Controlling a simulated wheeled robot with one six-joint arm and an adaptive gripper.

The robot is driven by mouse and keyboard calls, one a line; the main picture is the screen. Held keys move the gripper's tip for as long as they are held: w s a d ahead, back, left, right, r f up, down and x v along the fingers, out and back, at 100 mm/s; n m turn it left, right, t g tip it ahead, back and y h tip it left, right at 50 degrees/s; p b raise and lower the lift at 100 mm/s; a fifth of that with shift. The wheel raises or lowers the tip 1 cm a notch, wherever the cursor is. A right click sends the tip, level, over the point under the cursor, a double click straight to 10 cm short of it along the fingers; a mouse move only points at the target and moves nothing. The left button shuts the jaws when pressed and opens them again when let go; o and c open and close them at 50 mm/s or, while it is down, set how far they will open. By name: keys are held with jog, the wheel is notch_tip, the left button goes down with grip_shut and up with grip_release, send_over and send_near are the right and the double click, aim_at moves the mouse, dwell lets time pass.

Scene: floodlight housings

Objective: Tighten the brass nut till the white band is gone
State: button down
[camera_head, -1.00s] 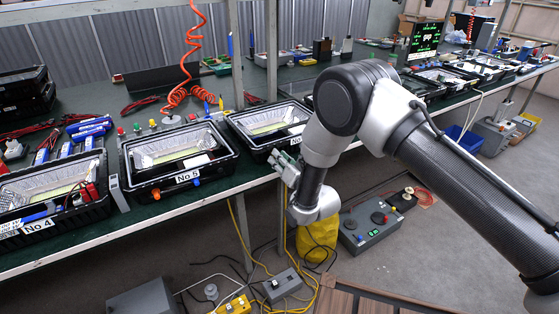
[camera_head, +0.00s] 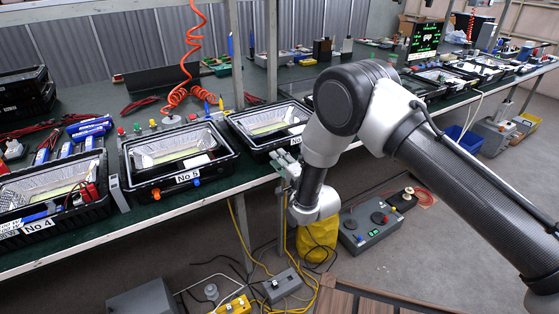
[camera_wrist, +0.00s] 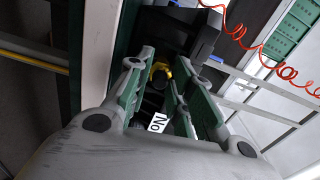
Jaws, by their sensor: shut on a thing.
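The brass nut (camera_wrist: 160,71) shows as a yellow piece between my finger pads in the wrist view, against the black floodlight housing (camera_wrist: 188,32). My gripper (camera_wrist: 166,82) is shut on it, with a green-padded finger on each side. In the head view my gripper (camera_head: 284,164) is at the front face of the third housing from the left (camera_head: 258,146), at the bench edge. The nut is hidden there by my fingers. I cannot make out a white band in either view.
A housing labelled No 5 (camera_head: 128,172), with blue and orange fittings on its front, stands to the left. The No 4 housing (camera_head: 100,205) is further left. A coiled orange hose (camera_head: 178,92) hangs behind.

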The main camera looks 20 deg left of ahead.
jog(key=m, duration=0.6)
jog(key=shift+d, duration=0.1)
jog(key=shift+m, duration=0.3)
dwell(0.3)
jog(key=c, duration=1.3)
grip_release()
jog(key=shift+o, duration=0.2)
jog(key=v, duration=1.2)
